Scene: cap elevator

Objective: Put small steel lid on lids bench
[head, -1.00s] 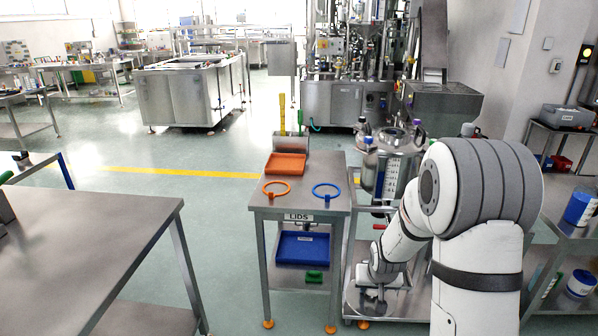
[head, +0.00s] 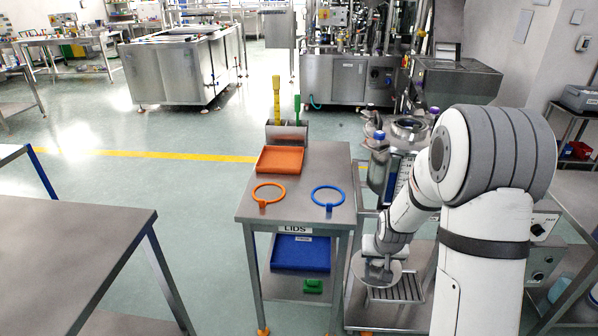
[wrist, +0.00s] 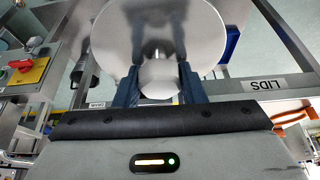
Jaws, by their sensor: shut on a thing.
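My gripper (wrist: 160,85) is shut on the small steel lid (wrist: 158,25), a round grey disc with a knob between the blue fingers. In the head view the lid (head: 378,271) hangs at the end of my arm, tilted, just right of the lids bench. The lids bench (head: 345,205) is a steel table with a "LIDS" label on its front edge. On its top lie an orange ring (head: 268,186) and a blue ring (head: 328,187). The lid is beside the bench and below its top.
An orange tray (head: 280,160) and a holder with upright yellow and green tools (head: 287,133) stand at the bench's back. A blue tray (head: 300,253) sits on its lower shelf. A steel vessel (head: 402,160) stands right of the bench. The bench top's front strip is bare.

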